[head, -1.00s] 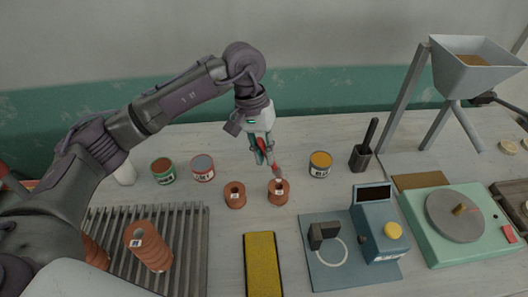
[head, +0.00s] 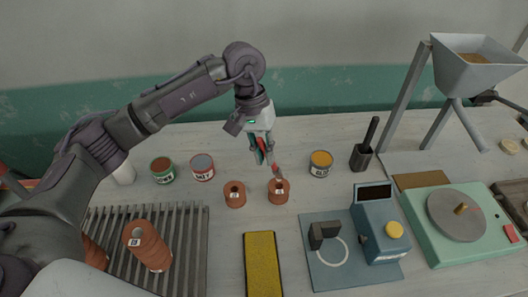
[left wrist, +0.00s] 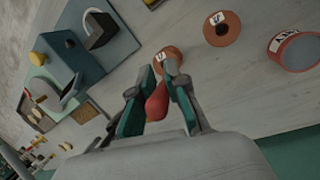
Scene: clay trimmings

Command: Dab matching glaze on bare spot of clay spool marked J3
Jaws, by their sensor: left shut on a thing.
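My left gripper (head: 262,150) is shut on a red-handled brush (left wrist: 157,103) and points down over the bench. The brush's pale end reaches to the right one of two terracotta spools (head: 278,192), which also shows in the left wrist view (left wrist: 166,60). I cannot tell whether it touches. The other spool (head: 235,196) stands just left. Both carry small white tags, too small to read. My right gripper is not in view.
A slatted rack (head: 192,235) with stacked spools (head: 148,246) stands at left. A yellow pad (head: 262,265), a blue device (head: 378,232), a dark holder (head: 361,157) and a green turntable unit (head: 440,238) lie around. A hopper (head: 470,70) stands at back right.

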